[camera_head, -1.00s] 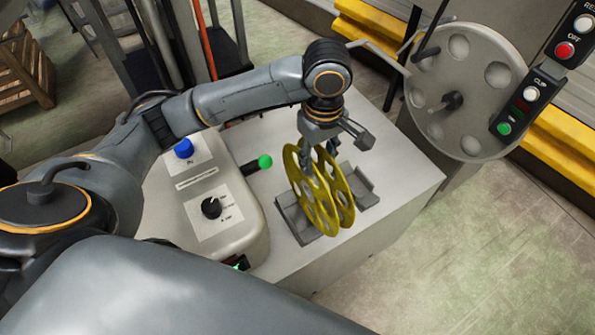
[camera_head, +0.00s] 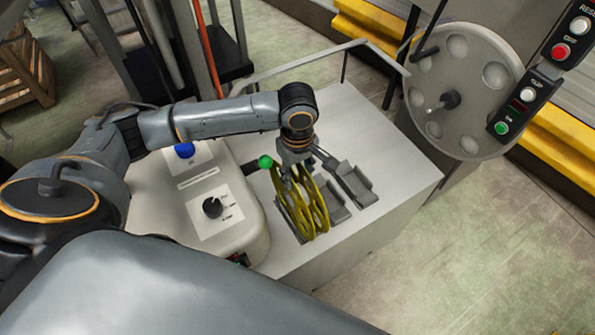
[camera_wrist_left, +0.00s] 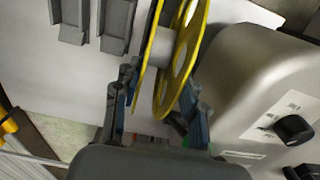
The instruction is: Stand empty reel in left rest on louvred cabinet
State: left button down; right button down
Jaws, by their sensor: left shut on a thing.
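The empty reel (camera_head: 318,208), two yellow holed flanges on a pale hub, stands upright at the left end of the row of grey rests on the light grey cabinet top (camera_head: 385,150). My left gripper (camera_head: 295,182) is shut on it from above. In the left wrist view, the fingers (camera_wrist_left: 158,100) straddle the reel (camera_wrist_left: 187,45). The left rest is mostly hidden under the reel; I cannot tell whether the reel touches it. A middle rest (camera_head: 337,207) and a right rest (camera_head: 357,184) are empty. My right gripper is not in view.
A console with a black knob (camera_head: 212,207), a blue button (camera_head: 184,151) and a green-ended lever (camera_head: 265,161) stands close left of the reel. A large grey disc (camera_head: 465,75) and a button panel (camera_head: 517,103) stand at the right. The cabinet top's right side is clear.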

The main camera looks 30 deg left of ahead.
pick_arm(q)
jog(key=c, duration=0.8)
grip_release()
jog(key=shift+o, duration=0.2)
notch_tip(320, 180, up, 12)
jog(key=b, duration=0.1)
